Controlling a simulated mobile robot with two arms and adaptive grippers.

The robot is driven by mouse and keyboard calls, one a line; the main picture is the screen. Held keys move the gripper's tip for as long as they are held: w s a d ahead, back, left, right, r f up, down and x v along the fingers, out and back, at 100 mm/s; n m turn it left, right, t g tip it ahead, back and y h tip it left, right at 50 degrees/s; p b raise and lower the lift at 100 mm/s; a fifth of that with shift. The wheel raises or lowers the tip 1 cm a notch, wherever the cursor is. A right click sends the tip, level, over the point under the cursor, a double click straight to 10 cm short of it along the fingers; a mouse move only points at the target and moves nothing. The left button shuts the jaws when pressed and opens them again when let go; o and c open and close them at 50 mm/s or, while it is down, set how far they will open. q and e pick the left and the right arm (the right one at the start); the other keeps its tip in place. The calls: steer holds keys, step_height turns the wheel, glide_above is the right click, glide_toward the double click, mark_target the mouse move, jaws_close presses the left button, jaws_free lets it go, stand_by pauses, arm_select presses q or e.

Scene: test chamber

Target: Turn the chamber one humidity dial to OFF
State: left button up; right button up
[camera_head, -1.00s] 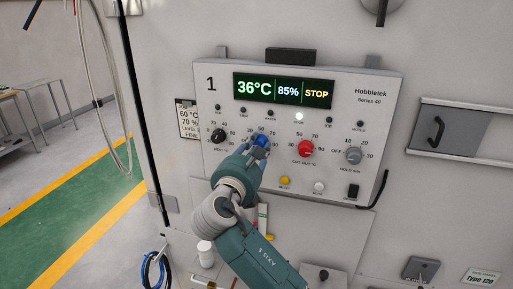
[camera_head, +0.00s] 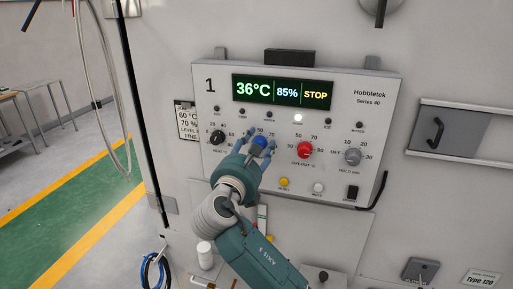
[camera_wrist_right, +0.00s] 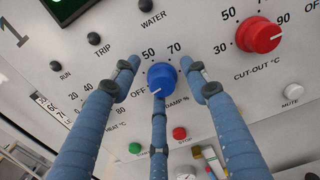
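The blue humidity dial, labelled DAMP %, is on the chamber one panel (camera_head: 330,85). It shows in the head view (camera_head: 261,141) and the right wrist view (camera_wrist_right: 162,76). In the wrist view its white mark points down and left, close to the OFF label. My right gripper (camera_head: 257,145) is in front of the dial. In the wrist view its three blue fingers (camera_wrist_right: 160,88) are spread around the dial, with visible gaps on the left and right. Whether the lower finger touches it, I cannot tell. My left gripper is not in view.
A black heat dial (camera_head: 217,137) is left of the blue dial; a red cut-out dial (camera_head: 305,149) and a grey hold dial (camera_head: 352,156) are to the right. A yellow button (camera_head: 284,182) is below. The display (camera_head: 283,91) reads 36°C, 85%, STOP.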

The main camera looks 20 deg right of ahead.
steer(key=v, duration=1.2)
steer(key=shift+f, duration=0.1)
